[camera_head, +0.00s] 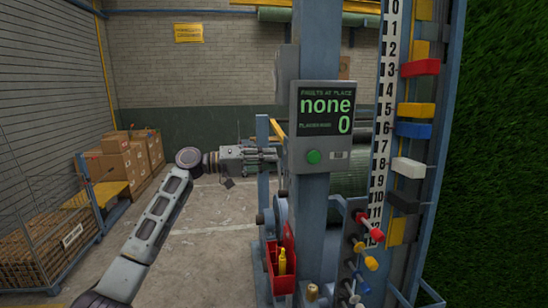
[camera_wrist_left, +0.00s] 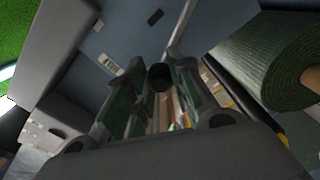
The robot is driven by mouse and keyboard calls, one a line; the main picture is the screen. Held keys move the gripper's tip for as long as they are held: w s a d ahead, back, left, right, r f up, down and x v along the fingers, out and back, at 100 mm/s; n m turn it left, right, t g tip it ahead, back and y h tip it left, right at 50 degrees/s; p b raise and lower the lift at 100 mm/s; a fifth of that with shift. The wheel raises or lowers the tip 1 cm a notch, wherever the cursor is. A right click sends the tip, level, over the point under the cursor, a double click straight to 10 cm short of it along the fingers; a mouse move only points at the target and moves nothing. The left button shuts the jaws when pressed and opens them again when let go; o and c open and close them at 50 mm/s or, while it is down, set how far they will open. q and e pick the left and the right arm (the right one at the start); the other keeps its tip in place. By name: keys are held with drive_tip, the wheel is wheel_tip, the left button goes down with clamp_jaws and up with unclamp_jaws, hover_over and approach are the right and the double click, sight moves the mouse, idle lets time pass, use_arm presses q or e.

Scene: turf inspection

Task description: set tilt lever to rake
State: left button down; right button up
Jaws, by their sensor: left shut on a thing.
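My left gripper (camera_head: 268,155) reaches in from the left in the head view, with its fingertips beside the blue-grey post. In the left wrist view, a dark round knob (camera_wrist_left: 160,77) sits between the fingers of my left gripper (camera_wrist_left: 163,92), which is shut on it. A grey rod (camera_wrist_left: 182,30) runs up and right from near the knob; it looks like the tilt lever. A blue panel (camera_wrist_left: 85,75) with small pale and black labels lies behind it. In the head view I cannot make out the lever or its setting. My right gripper is in neither view.
A display (camera_head: 325,112) reading "none" and "0", with a green button (camera_head: 314,157), is on the post. A red bin (camera_head: 281,270) holds a yellow object. Coloured pegs (camera_head: 370,262) and a numbered scale (camera_head: 383,130) stand right. Cartons (camera_head: 115,160) are left; a green roll (camera_wrist_left: 265,60) is nearby.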

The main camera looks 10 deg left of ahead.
use_arm(q)
drive_tip(key=shift+w, duration=0.2)
drive_tip(key=shift+w+a+f+n+p, duration=0.1)
drive_tip(key=shift+w+f+n+p, duration=0.2)
drive_tip(key=shift+n, duration=0.3)
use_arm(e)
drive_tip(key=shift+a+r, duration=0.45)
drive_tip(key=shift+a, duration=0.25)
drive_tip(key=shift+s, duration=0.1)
use_arm(q)
drive_tip(key=c, duration=1.2)
unclamp_jaws()
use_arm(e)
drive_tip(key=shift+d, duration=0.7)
use_arm(q)
drive_tip(key=shift+a, duration=0.1)
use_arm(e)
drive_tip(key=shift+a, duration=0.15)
use_arm(q)
drive_tip(key=v, duration=1.1)
drive_tip(key=shift+a, duration=0.3)
drive_tip(key=shift+s, duration=0.15)
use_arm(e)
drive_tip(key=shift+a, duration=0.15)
